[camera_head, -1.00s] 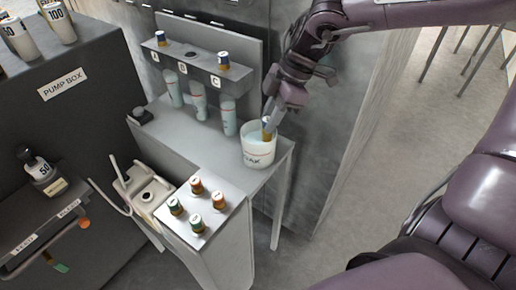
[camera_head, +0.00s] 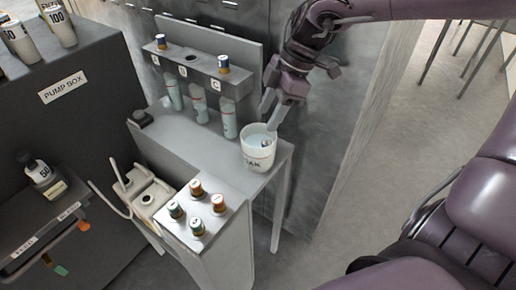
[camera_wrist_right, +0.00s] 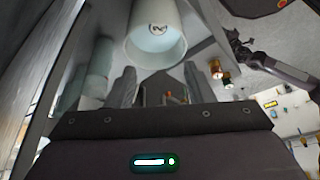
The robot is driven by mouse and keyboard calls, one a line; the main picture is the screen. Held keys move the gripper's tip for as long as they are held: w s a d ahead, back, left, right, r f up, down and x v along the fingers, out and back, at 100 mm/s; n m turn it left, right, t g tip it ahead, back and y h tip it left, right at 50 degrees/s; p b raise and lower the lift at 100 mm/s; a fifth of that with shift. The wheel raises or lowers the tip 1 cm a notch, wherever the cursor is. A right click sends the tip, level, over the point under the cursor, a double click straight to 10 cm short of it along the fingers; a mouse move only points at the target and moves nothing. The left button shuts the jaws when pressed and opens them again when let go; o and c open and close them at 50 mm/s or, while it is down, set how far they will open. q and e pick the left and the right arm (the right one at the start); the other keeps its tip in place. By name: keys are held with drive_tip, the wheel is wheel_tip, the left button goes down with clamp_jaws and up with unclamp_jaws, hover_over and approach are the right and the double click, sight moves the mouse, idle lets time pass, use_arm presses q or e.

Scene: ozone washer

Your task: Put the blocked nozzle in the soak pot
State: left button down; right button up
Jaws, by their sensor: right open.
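The white soak pot (camera_head: 257,158) stands at the right end of the grey bench, holding pale liquid. A small nozzle (camera_head: 266,143) lies low inside it, and its round marked end shows in the right wrist view (camera_wrist_right: 157,28). My right gripper (camera_head: 273,110) is just above the pot's rim, fingers apart and empty. In the right wrist view the fingers (camera_wrist_right: 123,88) have clear space between them and the pot is beyond. The rack (camera_head: 208,72) behind has capped nozzles at A and C; its B hole (camera_head: 190,57) has no cap. My left gripper is not seen.
A raised white stand (camera_head: 215,208) holds several capped nozzles left of the pot. The pump box (camera_head: 70,110) fills the left side. A dark jointed shape at the right wrist view's upper right is unclear.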

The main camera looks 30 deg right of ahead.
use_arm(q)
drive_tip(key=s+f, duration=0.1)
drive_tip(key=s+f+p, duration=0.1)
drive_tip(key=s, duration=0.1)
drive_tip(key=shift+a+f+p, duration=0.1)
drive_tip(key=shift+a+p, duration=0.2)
use_arm(e)
wheel_tip(320, 180, up, 17)
drive_tip(key=shift+r, duration=0.1)
